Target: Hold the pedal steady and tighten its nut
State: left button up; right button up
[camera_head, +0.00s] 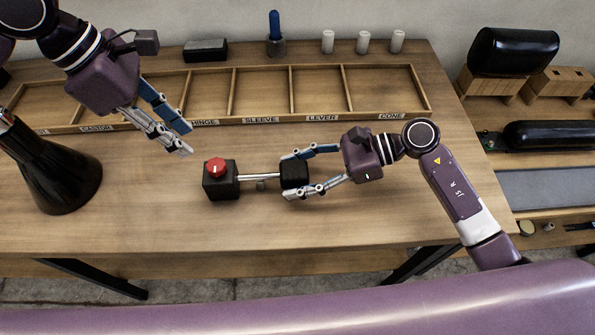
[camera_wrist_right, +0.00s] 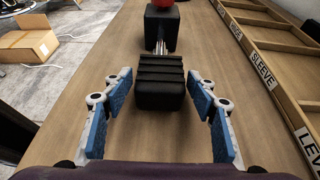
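The pedal (camera_head: 295,174) is a black ribbed block at the end of a metal rod (camera_head: 258,177). The rod runs left to a black block (camera_head: 221,186) with a round red knob (camera_head: 215,168) on top. My right gripper (camera_head: 312,172) is open, its fingers on both sides of the pedal. In the right wrist view the pedal (camera_wrist_right: 160,82) lies between the blue finger pads with a gap on each side. My left gripper (camera_head: 186,140) is open and empty, above the bench, up and left of the red knob. I cannot make out a separate nut.
A labelled wooden compartment tray (camera_head: 230,122) lies along the back of the bench. A black cone-shaped stand (camera_head: 50,170) is at the left. A blue-handled tool (camera_head: 275,30) and white cylinders (camera_head: 363,42) stand behind the tray. The bench front is clear.

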grip_shut()
jog(key=shift+o, duration=1.3)
grip_release()
jog(key=shift+d, duration=0.1)
